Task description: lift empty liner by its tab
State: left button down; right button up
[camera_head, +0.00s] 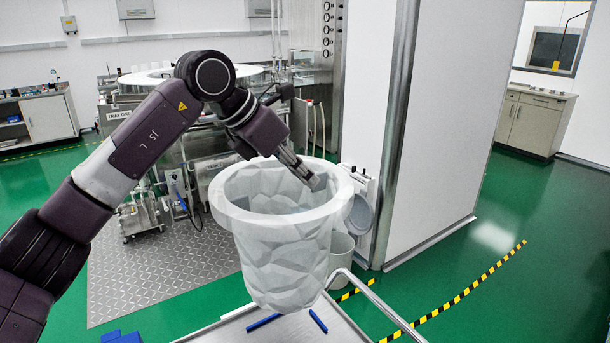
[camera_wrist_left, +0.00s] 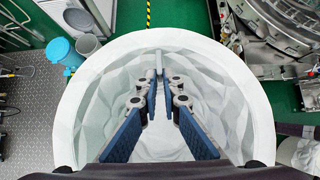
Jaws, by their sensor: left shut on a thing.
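The white, faceted liner (camera_head: 285,262) with a thick round rim hangs upright in the middle of the head view, its open mouth facing up. It looks empty inside in the left wrist view (camera_wrist_left: 90,100). My left gripper (camera_head: 316,182) reaches down into the mouth near the right side of the rim. In the left wrist view its blue-padded fingers (camera_wrist_left: 159,88) come together on a small grey-white tab (camera_wrist_left: 159,62) at the liner's inner rim. The gripper is shut on this tab. My right gripper is not in view.
A metal cart (camera_head: 262,330) with blue strips and a bent handrail (camera_head: 375,298) lies below the liner; any gap between them is hard to judge. A rotary washer (camera_head: 165,78) stands behind. A pale bin (camera_head: 341,255) stands behind the liner. Green floor on the right is clear.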

pick_arm(q)
notch_tip(320, 180, up, 10)
jog(key=p, duration=0.7)
jog(key=shift+f, duration=0.25)
dwell(0.4)
